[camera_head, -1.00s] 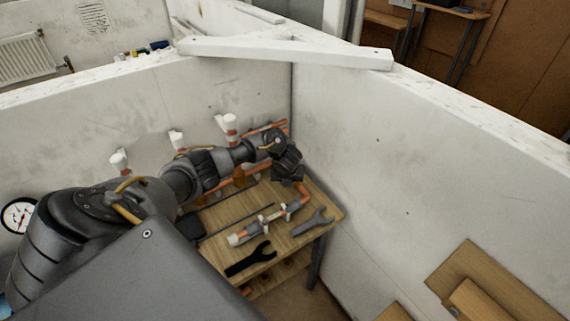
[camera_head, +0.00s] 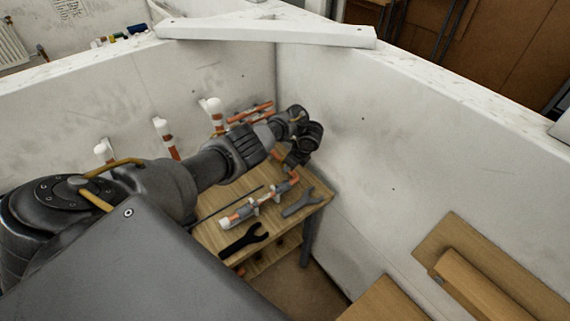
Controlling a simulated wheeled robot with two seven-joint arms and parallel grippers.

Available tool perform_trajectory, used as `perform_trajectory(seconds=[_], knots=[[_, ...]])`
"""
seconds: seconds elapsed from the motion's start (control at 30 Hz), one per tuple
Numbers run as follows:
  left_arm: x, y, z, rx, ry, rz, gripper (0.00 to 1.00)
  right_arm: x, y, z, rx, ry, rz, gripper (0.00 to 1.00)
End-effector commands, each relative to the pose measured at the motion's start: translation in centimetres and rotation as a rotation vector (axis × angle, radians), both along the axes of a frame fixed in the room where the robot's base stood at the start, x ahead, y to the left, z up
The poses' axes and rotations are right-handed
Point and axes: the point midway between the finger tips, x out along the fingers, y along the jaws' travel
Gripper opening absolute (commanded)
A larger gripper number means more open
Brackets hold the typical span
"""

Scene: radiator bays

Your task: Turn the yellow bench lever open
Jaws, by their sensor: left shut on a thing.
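The wooden bench (camera_head: 222,238) stands in the corner between two white walls. A copper-coloured pipe piece with white fittings (camera_head: 248,209) lies on it. My left arm reaches across the bench from the left. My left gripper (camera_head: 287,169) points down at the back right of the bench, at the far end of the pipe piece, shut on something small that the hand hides. I cannot make out the yellow lever; it may be behind the gripper. My right gripper is not in view.
A black open-ended spanner (camera_head: 243,241) and a grey spanner (camera_head: 299,204) lie on the bench. White-capped pipes (camera_head: 164,136) stand along the back wall. A white beam (camera_head: 265,34) spans the wall corner. Wooden boards (camera_head: 480,275) are at lower right.

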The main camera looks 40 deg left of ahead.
Motion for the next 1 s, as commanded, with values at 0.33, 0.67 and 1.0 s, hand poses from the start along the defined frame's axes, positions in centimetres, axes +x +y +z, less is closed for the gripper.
perform_trajectory(seconds=[0.33, 0.67, 1.0], knots=[[1.5, -0.9, -0.4, -0.002, -0.001, 0.274, 0.0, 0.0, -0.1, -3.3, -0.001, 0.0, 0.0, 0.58], [2.3, -1.0, -0.2, -0.001, -0.001, 0.412, 0.0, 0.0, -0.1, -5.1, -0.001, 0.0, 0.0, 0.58], [2.5, -1.0, 0.0, -0.001, -0.002, 0.445, 0.0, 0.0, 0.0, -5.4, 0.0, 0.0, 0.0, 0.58]])
